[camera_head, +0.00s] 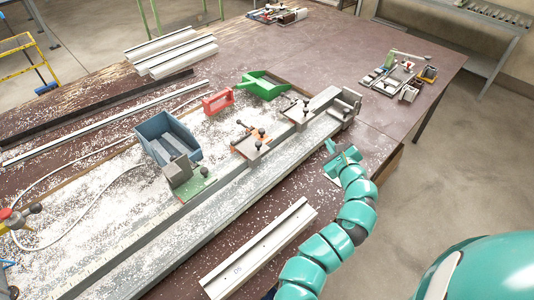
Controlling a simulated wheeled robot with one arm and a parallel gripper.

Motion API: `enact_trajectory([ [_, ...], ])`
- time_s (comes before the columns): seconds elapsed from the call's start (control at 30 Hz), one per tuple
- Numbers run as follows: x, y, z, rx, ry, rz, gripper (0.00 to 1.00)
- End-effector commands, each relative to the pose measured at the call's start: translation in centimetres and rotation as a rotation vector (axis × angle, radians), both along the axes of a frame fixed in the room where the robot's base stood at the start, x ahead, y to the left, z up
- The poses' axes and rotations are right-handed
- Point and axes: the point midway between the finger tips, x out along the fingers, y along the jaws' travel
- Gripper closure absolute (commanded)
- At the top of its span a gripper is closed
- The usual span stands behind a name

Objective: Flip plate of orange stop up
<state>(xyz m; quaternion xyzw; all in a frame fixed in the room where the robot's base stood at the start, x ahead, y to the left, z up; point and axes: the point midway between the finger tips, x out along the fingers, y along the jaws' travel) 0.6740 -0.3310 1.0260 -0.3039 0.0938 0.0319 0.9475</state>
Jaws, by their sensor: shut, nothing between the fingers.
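The orange stop (251,143) sits on the long grey rail, near the middle of the picture. It has an orange base and dark knobs. Its plate is too small to make out clearly, so I cannot tell whether it is up or down. My gripper (335,150) is shut and empty, to the right of the orange stop and apart from it, over the bench on the near side of the rail's far end. The fingertips are small and partly hidden by the teal wrist.
A similar stop (297,111) and a grey end block (345,106) sit further along the rail. A green-based block (188,181) and a blue bin (168,138) are to the left. A loose pale profile (259,249) lies in front. White shavings cover much of the bench.

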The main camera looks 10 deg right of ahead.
Motion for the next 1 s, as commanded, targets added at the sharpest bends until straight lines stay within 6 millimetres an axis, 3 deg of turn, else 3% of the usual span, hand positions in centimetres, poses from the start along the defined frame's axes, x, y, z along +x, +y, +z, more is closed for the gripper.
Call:
enact_trajectory([
  [0.3, -1.3, 9.3, -2.6, 0.316, 0.169, 0.310, 1.00],
  [0.5, -2.7, 12.9, -3.6, 0.470, 0.278, 0.412, 1.00],
  [1.0, -2.8, 13.1, -3.7, 0.538, 0.304, 0.400, 1.00],
])
